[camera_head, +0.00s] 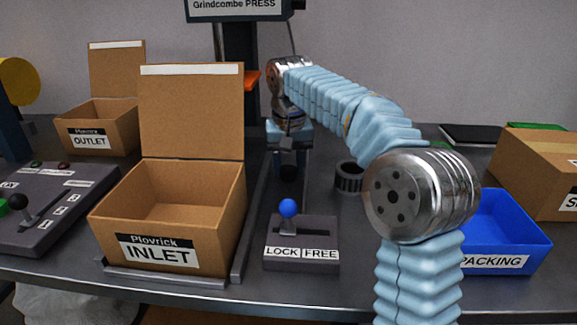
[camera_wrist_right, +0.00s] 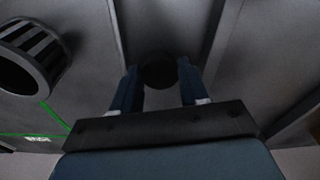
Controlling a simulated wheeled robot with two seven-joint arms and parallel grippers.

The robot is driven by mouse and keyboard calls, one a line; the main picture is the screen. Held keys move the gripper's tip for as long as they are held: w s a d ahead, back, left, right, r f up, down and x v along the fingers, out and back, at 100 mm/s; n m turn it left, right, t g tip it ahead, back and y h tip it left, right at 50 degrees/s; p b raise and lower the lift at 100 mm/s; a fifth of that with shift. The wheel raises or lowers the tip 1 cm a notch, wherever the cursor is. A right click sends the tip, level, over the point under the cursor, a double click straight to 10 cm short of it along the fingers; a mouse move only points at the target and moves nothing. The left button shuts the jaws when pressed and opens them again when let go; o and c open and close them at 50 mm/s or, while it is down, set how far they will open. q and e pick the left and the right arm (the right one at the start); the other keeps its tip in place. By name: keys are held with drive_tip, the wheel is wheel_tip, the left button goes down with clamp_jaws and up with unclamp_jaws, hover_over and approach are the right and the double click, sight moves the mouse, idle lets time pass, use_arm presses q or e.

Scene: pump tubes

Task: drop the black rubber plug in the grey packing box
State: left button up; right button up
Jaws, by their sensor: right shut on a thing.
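My right gripper (camera_head: 289,162) points down over the middle of the bench, behind the lever block. It is shut on the black rubber plug (camera_head: 289,174), which shows dark at its fingertips. In the right wrist view the plug (camera_wrist_right: 160,71) sits between the two blue fingers (camera_wrist_right: 158,88). I cannot tell whether the plug touches the surface below. The box labelled PACKING (camera_head: 510,228) is an open blue tray at the right, not grey; my right arm hides its left part. My left gripper is not in view.
A dark ribbed ring (camera_head: 349,178) stands right of the gripper. The lever block (camera_head: 301,240) with a blue knob is in front. The open INLET carton (camera_head: 168,225) is at the left. A closed carton (camera_head: 540,170) stands behind the blue tray. The press (camera_head: 240,60) is behind.

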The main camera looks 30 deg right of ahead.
drive_tip(key=shift+f, duration=0.1)
drive_tip(key=o, duration=1)
drive_tip(key=shift+o, duration=0.2)
